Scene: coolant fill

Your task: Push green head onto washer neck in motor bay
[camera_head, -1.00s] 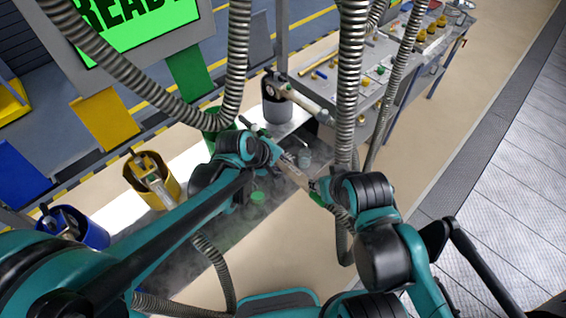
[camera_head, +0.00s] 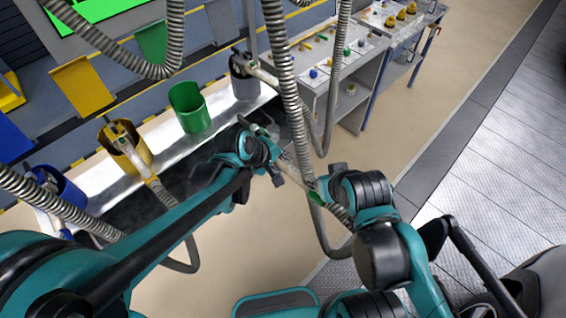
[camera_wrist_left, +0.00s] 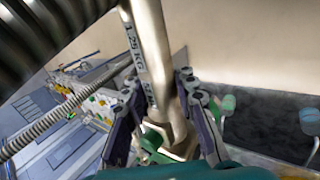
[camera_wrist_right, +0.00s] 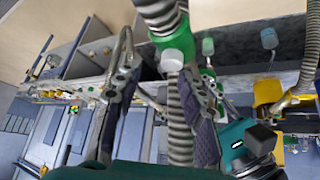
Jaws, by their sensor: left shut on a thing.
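My left gripper (camera_head: 287,165) is shut on the pale metal body of the green head (camera_wrist_left: 152,60), marked "1.29 KG" in the left wrist view. A green part (camera_wrist_left: 155,143) shows between the fingers. My right gripper (camera_wrist_right: 157,65) is open around a ribbed hose (camera_wrist_right: 178,115) with a green collar and a pale grey end. The hose lies nearer its right finger, with a gap on the left. The dark motor bay (camera_wrist_left: 265,122) has greenish-grey caps or necks (camera_wrist_left: 228,103) standing over it, apart from the left gripper. I cannot tell which is the washer neck.
A green holder (camera_head: 188,108) stands empty on the white ledge. A yellow holder (camera_head: 122,145), a blue holder (camera_head: 62,188) and a dark holder (camera_head: 245,82) hold other heads. Ribbed hoses hang around both arms.

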